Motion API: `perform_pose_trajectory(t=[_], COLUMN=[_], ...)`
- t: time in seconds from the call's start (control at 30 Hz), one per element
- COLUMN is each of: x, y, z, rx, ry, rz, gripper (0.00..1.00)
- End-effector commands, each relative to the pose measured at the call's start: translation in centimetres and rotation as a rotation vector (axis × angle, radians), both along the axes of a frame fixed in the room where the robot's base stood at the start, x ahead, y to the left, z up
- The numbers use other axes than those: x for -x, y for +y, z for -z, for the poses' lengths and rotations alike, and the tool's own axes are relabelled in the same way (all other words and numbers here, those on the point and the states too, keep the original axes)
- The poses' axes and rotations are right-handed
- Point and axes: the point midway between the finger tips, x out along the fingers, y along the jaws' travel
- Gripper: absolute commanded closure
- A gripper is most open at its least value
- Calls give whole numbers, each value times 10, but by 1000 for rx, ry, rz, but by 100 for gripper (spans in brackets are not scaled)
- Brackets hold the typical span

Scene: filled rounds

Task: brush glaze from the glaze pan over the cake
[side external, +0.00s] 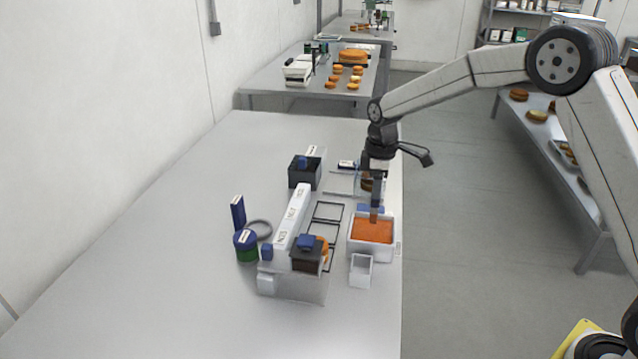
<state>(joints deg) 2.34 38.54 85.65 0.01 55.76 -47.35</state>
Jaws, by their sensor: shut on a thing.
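My gripper (377,178) is shut on the brush (375,212), which points straight down. The brush tip is at the far part of the glaze pan (386,254), a white tray of orange glaze (368,234); whether it touches the glaze I cannot tell. An orange round (324,246), perhaps the cake, shows in part behind a dark box at the near end of the white rail. Another brown round (366,184) is partly hidden behind my gripper. I cannot tell for sure which one is the cake.
A long white rail (292,216) and dark frames (327,211) lie left of the pan. A small white open box (361,270) stands just nearer than the pan. A blue-green tub (246,245) and grey ring (260,229) are farther left. The table's left side is clear.

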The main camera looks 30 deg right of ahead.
Motion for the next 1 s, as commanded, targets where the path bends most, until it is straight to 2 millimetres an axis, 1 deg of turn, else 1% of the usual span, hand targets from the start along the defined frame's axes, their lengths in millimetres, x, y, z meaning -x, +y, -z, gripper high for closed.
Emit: perform_pose_trajectory(t=[0.3,0.6,1.0], x=[0,0,0], y=[0,0,0], z=[-19,-34,-36], rx=[0,0,0], ry=[-1,0,0], rz=[0,0,0], gripper=[100,100,100])
